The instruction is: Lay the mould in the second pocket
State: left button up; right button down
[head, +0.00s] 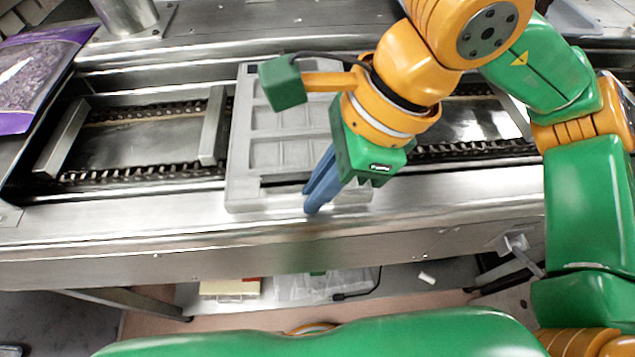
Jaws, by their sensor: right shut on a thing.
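The mould (238,165) is a light grey tray with several shallow rectangular cavities, in the middle of the head view. It lies across the conveyor channel, right of a metal crossbar (213,125), and its near edge overlaps the steel front rail. Whether it rests there or is held just above, I cannot tell. My right gripper (319,190) has its blue fingers shut on the mould's near side, and my arm hides much of the mould's right part. An empty pocket (140,143) shows left of the mould, between two crossbars. My left gripper is out of view.
Chains (130,175) run along both sides of the channel. The steel front rail (130,232) is bare left of the mould. A purple-edged bag (38,75) lies at the far left, and a metal cylinder (125,14) stands behind the line.

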jog(key=c, duration=0.9)
grip_release()
jog(key=v, duration=0.7)
jog(key=shift+s, duration=0.1)
